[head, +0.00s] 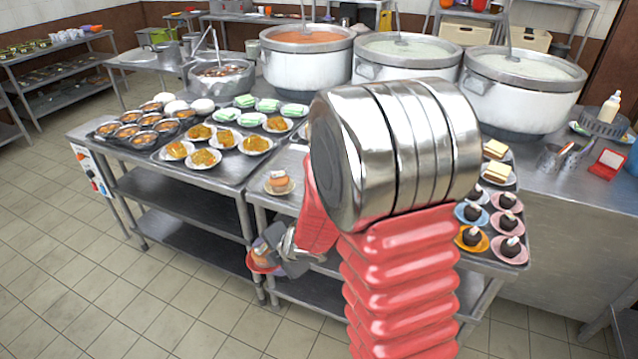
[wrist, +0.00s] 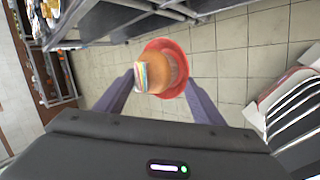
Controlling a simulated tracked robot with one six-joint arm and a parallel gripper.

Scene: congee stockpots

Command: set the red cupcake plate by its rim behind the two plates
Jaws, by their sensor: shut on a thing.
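My gripper (head: 274,248) is shut on the red cupcake plate (head: 261,267), which hangs off the front edge of the steel table, at about or below table-top height. In the wrist view the red plate (wrist: 178,52) sits between the two fingertips (wrist: 160,84). An orange-brown cupcake (wrist: 160,72) with a pale, striped top is on it. One pale plate with an orange cupcake (head: 279,184) stands on the near table's left part, behind the gripper. A second plate of that pair cannot be made out; my arm covers much of that table.
Trays of filled plates (head: 204,158) cover the left table. Plates with dark cupcakes (head: 505,222) stand on a tray at the right. Large stockpots (head: 305,55) line the back. The near table's edge and lower shelf (head: 318,297) are close to the gripper. Open tiled floor lies in front.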

